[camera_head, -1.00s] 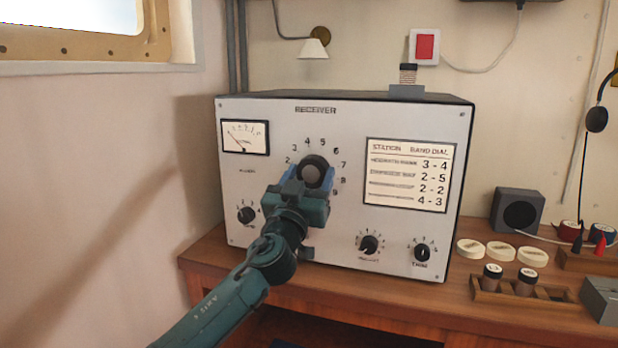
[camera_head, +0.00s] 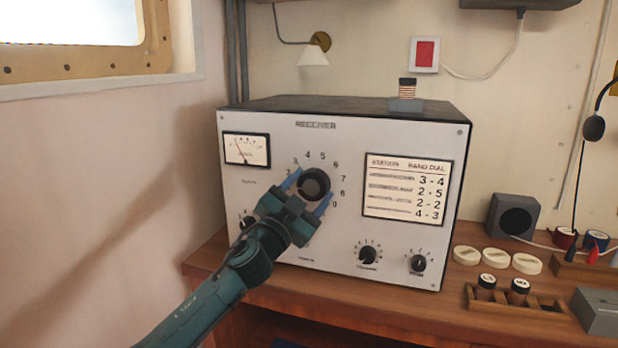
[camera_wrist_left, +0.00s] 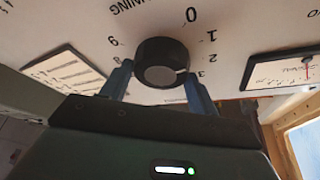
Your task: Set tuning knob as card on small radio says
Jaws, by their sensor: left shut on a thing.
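The grey receiver (camera_head: 345,260) stands on the desk, with a large black tuning knob (camera_head: 314,183) ringed by numbers. My left gripper (camera_head: 308,190) is shut on this knob, coming from the lower left, one blue finger on each side. The left wrist view shows the knob (camera_wrist_left: 162,62) between the fingers, with the dial numbers upside down; its pointer is hard to read. A white card (camera_head: 407,188) on the receiver's right is headed station, band, dial and lists 3-4, 2-5, 2-2 and 4-3; station names are blurred. My right gripper is not in view.
A needle meter (camera_head: 246,149) is at the receiver's upper left. Two small knobs (camera_head: 368,255) (camera_head: 417,263) sit at lower right; another is partly behind my gripper. A dark box (camera_head: 512,215), pale discs (camera_head: 497,257) and a wooden rack (camera_head: 515,305) occupy the desk's right.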

